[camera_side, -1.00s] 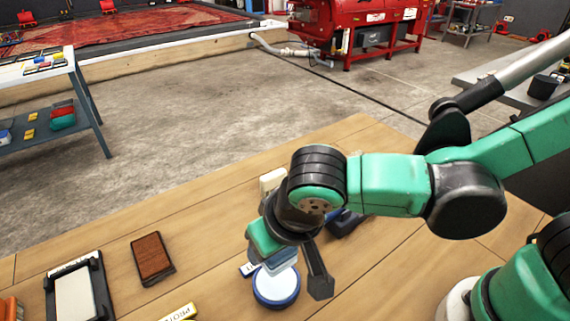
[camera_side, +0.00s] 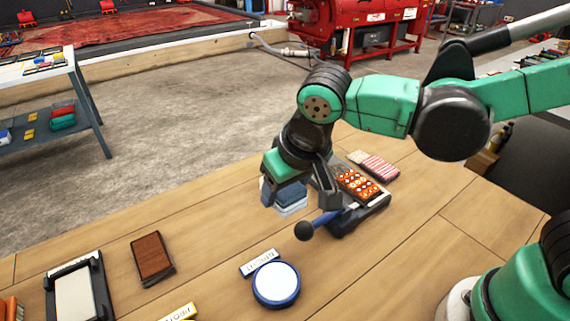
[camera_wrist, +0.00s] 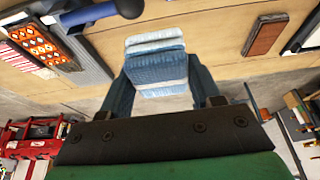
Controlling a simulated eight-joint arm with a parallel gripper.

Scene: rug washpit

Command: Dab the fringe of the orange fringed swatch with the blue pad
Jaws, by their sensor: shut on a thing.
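My gripper (camera_side: 297,183) is shut on the blue pad (camera_side: 291,196), a layered blue and white block that faces down above the table. The pad also shows between the fingers in the wrist view (camera_wrist: 156,66). The orange fringed swatch (camera_side: 357,183), with a white pattern, lies on a dark clamp board (camera_side: 365,215) just right of my gripper. It shows at the upper left of the wrist view (camera_wrist: 36,41). The pad is apart from the swatch. My gripper hides part of the board, and I cannot make out the fringe clearly.
A blue lever with a black knob (camera_side: 304,231) sticks out from the board. A red-and-white striped piece (camera_side: 379,166) lies behind it. A blue-rimmed white dish (camera_side: 276,284) stands in front beside a label (camera_side: 260,262). A brown block (camera_side: 152,257) lies left; table between is clear.

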